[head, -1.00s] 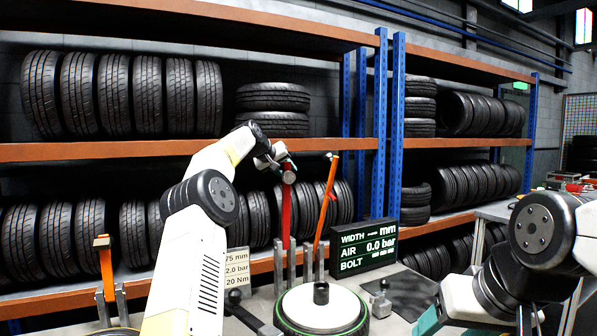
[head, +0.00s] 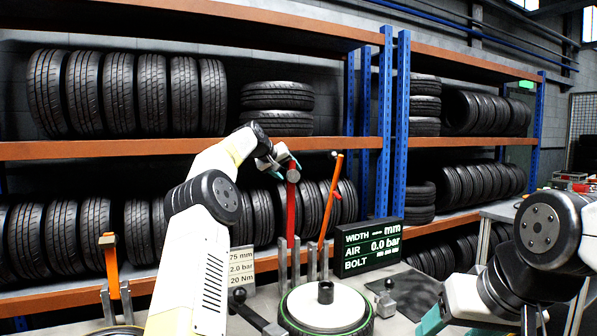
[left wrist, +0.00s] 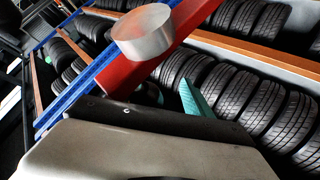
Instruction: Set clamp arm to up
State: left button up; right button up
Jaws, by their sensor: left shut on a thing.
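A red lever arm (head: 291,212) with a round silver knob stands nearly upright in a grey bracket behind the wheel. My left gripper (head: 286,166) is at the top of this lever and shut on it, by the knob. In the left wrist view the silver knob (left wrist: 142,34) and red bar (left wrist: 118,76) sit just beyond the gripper, with one teal fingertip (left wrist: 196,102) showing; the contact itself is hidden. Which lever is the clamp arm is not labelled. My right gripper (head: 450,326) is low at the right, its teal fingers partly cut off by the frame.
An orange lever (head: 330,200) leans right beside the red one; another orange lever (head: 112,268) stands at the left. A green-rimmed wheel (head: 326,309) is in front. A display (head: 367,246) reads WIDTH, AIR 0.0 bar, BOLT. Tyre racks (head: 200,150) fill the back.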

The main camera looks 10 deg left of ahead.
pick_arm(q)
jog(key=v, duration=0.8)
jog(key=shift+a, duration=0.3)
jog(key=s+a+r, duration=0.4)
jog(key=r, duration=0.2)
jog(key=shift+a+r, duration=0.25)
jog(key=shift+a, duration=0.05)
dwell(0.4)
dwell(0.4)
